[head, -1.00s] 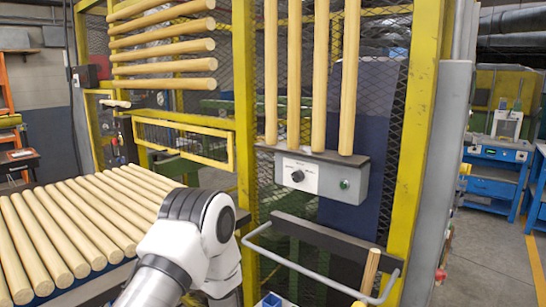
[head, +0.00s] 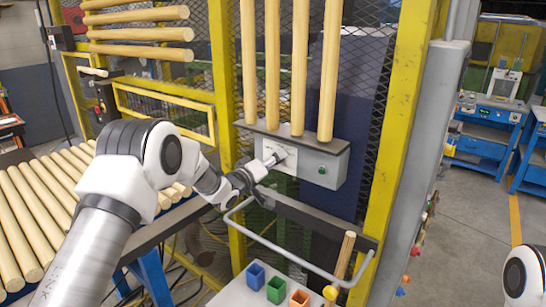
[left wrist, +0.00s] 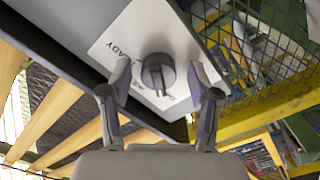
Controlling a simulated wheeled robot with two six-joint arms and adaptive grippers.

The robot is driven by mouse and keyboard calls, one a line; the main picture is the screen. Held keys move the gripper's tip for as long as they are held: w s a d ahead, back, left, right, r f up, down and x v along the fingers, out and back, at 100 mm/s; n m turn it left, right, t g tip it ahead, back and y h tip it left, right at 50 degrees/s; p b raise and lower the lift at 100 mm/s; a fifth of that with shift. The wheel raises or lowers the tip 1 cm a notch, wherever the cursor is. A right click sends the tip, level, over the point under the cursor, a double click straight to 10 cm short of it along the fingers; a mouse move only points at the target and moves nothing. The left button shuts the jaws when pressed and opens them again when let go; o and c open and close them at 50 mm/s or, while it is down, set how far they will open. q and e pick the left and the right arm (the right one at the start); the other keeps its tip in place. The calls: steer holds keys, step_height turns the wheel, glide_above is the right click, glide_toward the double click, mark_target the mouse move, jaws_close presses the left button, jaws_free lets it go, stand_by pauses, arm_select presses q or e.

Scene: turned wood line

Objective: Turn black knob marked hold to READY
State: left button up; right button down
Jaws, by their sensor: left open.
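The black knob (left wrist: 157,74) sits on a white label plate (left wrist: 118,30) on a grey control box (head: 327,165). READY is printed to the left of the knob in the left wrist view; other lettering below it is too small to read. I cannot tell surely which mark the knob points to. My left gripper (left wrist: 160,70) is open, with one finger on each side of the knob; a gap shows on both sides. In the head view my left gripper (head: 268,164) reaches the box's label plate and largely hides the knob. My right gripper is not in view.
Wooden rods (head: 299,70) stand just above the box. A grey rail (head: 290,252) and a tray with blue, green and orange cups (head: 275,290) are below. Yellow posts (head: 401,120) flank the mesh.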

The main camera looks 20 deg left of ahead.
arm_select(q)
steer(key=shift+s+r, duration=0.1)
steer(key=shift+s, duration=0.05)
steer(key=c, duration=1.2)
steer(key=shift+o, duration=0.3)
